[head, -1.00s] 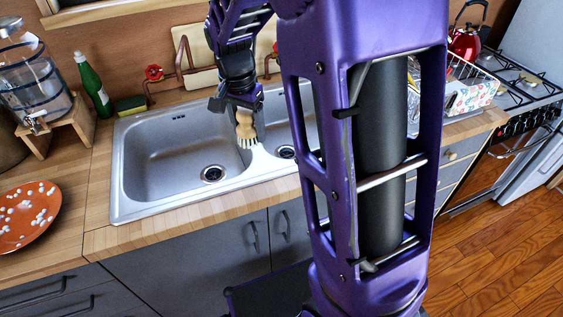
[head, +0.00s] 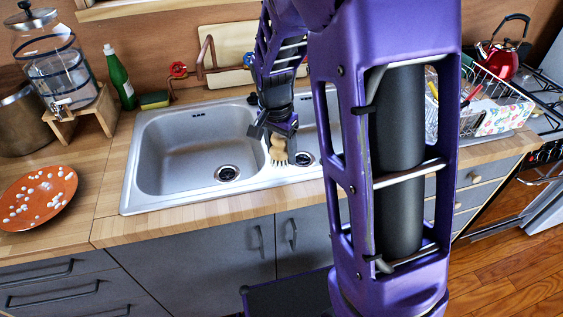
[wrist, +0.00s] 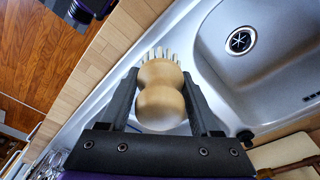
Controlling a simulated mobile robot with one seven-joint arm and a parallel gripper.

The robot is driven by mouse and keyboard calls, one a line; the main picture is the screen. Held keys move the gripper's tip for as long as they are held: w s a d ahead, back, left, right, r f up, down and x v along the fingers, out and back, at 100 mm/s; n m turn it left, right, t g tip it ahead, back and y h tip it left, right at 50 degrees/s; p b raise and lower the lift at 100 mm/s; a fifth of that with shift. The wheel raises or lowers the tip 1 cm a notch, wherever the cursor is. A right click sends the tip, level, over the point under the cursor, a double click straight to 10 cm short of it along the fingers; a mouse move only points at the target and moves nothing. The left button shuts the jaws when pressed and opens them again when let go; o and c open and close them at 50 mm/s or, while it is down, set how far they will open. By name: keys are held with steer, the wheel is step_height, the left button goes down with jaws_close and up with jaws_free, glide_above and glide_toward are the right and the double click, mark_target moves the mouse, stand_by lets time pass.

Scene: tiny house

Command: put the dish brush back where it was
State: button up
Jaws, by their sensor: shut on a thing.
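The dish brush (head: 278,152) has a round wooden handle and pale bristles. My gripper (head: 277,137) is shut on the handle from above, with the bristles pointing down. It holds the brush over the divider between the two bowls of the metal sink (head: 185,150). In the wrist view, the wooden handle (wrist: 160,95) sits between the two dark fingers of my gripper (wrist: 160,108), and the bristles show past it. I cannot tell whether the bristles touch the sink. My arm hides part of the right bowl.
A green bottle (head: 119,77) and a sponge (head: 154,100) stand behind the sink at left. A drink dispenser (head: 50,60) and an orange plate (head: 38,197) are further left. A cutting board (head: 228,45) leans behind the taps. A dish rack (head: 500,115) stands at right.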

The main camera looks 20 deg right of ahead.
mark_target(278, 136)
steer(key=shift+f, duration=1.85)
steer(key=shift+f, duration=0.1)
steer(key=shift+f+b, duration=0.15)
steer(key=shift+b, duration=0.2)
steer(key=o, duration=1.4)
steer(key=shift+r, duration=0.2)
steer(key=r, duration=0.4)
steer(key=r+p, duration=0.1)
steer(key=r, duration=0.3)
steer(key=s+a+r, duration=0.1)
steer(key=r, duration=0.3)
